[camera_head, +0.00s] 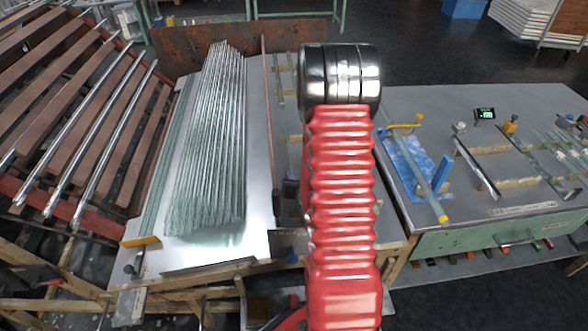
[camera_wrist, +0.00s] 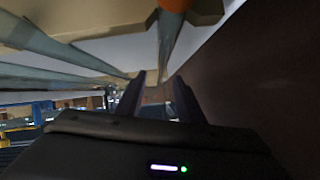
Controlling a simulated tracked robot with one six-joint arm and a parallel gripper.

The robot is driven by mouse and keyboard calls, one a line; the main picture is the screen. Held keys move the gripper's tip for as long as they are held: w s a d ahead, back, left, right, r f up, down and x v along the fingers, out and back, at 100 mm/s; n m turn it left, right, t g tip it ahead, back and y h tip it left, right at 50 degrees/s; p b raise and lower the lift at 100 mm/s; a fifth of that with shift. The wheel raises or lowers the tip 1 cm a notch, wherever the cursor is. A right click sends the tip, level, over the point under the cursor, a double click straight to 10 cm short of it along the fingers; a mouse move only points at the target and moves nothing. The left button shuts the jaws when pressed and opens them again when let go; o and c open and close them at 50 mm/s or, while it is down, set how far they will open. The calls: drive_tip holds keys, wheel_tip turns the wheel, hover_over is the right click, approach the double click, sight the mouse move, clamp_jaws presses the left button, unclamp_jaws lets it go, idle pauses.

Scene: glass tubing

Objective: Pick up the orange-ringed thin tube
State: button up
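The orange-ringed tube (camera_wrist: 168,38) shows in the wrist view, running from the top edge down towards the gap between my fingers. Its orange ring (camera_wrist: 175,4) is at the top edge, partly cut off. My gripper (camera_wrist: 159,78) has its two dark fingers apart. The tube lines up with the gap, but I cannot tell whether its near end is between the fingers. In the head view my red arm hides the gripper, and I cannot make out the ringed tube there.
Other glass tubes (camera_wrist: 62,52) lie left of my fingers, and a brown surface (camera_wrist: 265,60) is close on the right. In the head view, a bundle of thin tubes (camera_head: 212,140) lies left of my arm. A bench (camera_head: 440,105) with racks stands right.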

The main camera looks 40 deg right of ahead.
sight(293, 169)
drive_tip(key=shift+x, duration=2.35)
drive_tip(key=shift+r, duration=0.15)
drive_tip(key=shift+c, duration=0.4)
clamp_jaws()
